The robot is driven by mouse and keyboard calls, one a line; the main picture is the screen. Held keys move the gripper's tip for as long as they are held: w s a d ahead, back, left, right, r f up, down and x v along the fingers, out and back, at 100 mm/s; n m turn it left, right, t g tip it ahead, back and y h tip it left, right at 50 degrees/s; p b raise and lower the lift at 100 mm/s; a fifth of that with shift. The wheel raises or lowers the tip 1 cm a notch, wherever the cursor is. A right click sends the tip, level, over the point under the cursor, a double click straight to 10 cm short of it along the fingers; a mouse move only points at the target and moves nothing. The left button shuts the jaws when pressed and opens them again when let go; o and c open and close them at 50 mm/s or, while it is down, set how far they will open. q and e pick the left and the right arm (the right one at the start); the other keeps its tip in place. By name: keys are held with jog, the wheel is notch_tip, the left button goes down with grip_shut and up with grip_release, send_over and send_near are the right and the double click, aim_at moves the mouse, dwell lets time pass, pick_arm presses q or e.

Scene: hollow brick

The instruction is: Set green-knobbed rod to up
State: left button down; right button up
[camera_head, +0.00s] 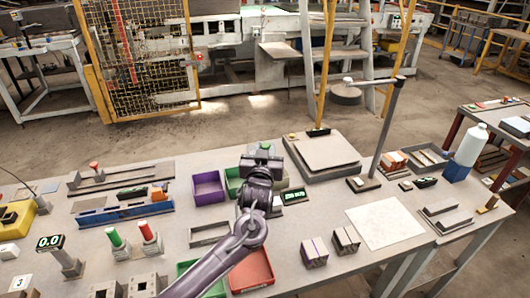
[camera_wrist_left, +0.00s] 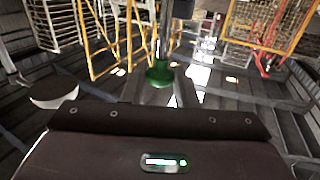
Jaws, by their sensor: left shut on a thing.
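In the left wrist view a green knob (camera_wrist_left: 160,73) with a thin shiny rod (camera_wrist_left: 160,42) at it stands between the fingertips of my left gripper (camera_wrist_left: 158,92). The gripper is shut on this green knob. In the head view my left gripper (camera_head: 262,162) is above the middle of the table, and the arm hides what it holds. A separate upright green handle (camera_head: 113,238) stands beside a red handle (camera_head: 149,231) at the left of the table. My right gripper is in neither view.
A purple bin (camera_head: 208,188) is left of my gripper, and a red tray (camera_head: 250,272) is below it. A small green-lit display (camera_head: 294,196) is close on its right. A grey platform (camera_head: 325,153) and a tall post (camera_head: 388,125) stand farther right.

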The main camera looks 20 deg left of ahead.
pick_arm(q)
jog(key=c, duration=1.1)
grip_release()
jog(key=shift+c, duration=0.2)
jog(key=b+v, duration=0.2)
jog(key=v, duration=0.6)
jog(key=shift+a, duration=0.1)
